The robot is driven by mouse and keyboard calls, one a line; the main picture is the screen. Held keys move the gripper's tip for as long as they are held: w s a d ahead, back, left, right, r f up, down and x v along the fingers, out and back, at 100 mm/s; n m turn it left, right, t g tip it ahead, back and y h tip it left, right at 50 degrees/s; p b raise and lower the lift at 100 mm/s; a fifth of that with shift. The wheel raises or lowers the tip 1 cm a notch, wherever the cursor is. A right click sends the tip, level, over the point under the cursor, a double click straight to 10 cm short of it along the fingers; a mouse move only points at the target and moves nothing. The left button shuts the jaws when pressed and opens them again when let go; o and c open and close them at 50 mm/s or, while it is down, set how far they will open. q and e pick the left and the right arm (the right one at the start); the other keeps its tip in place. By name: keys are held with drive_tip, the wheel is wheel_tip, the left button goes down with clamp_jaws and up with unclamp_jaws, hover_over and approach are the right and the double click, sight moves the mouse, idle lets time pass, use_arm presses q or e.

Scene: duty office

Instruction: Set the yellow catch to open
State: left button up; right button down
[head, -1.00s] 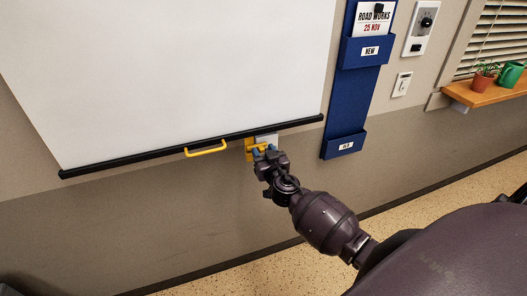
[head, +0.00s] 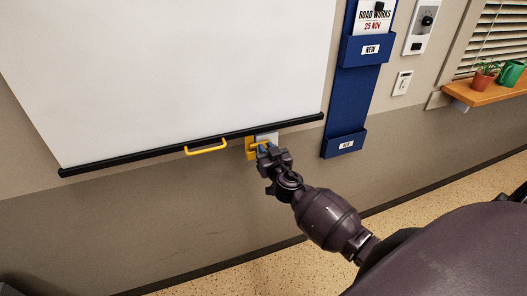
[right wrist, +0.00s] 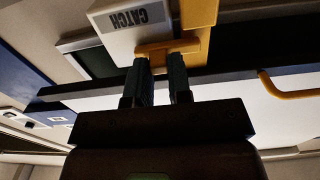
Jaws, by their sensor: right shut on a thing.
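The yellow catch (head: 251,150) sits on the wall at the lower edge of the white screen, beside a light grey block. In the right wrist view the yellow catch (right wrist: 196,14) stands next to a pale block (right wrist: 128,22) labelled CATCH, and a yellow bar (right wrist: 168,48) runs across its front. My right gripper (head: 264,148) is at the catch. In the right wrist view its two fingers (right wrist: 165,68) are shut on the yellow bar. My left gripper is not in view.
The white screen (head: 170,70) hangs above, with a black bottom bar (head: 130,157) and a yellow handle (head: 207,147) left of the catch. A blue wall rack (head: 352,95) is to the right.

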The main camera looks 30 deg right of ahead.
drive_tip(key=d, duration=0.2)
drive_tip(key=shift+s+d+b, duration=0.3)
drive_tip(key=shift+b, duration=0.05)
drive_tip(key=c, duration=1)
unclamp_jaws()
drive_tip(key=shift+d, duration=0.1)
drive_tip(key=shift+c, duration=0.2)
drive_tip(key=shift+s, duration=0.15)
drive_tip(key=v, duration=1)
drive_tip(key=shift+s+b, duration=0.25)
drive_tip(key=shift+b, duration=0.1)
drive_tip(key=s+a+f+n+g+y, duration=0.1)
drive_tip(key=s+a+f+g+y, duration=0.1)
drive_tip(key=s+a+f, duration=0.3)
drive_tip(key=s+a+f+n+g+y, duration=0.1)
drive_tip(key=s+a+f+n+g, duration=0.1)
drive_tip(key=s+a+f, duration=0.4)
drive_tip(key=s+f+g, duration=0.1)
drive_tip(key=s+f, duration=0.3)
drive_tip(key=s, duration=0.2)
drive_tip(key=shift+s+a+n+g+y, duration=0.25)
drive_tip(key=shift+a+n+g+y, duration=0.05)
drive_tip(key=shift+a+g+y, duration=0.1)
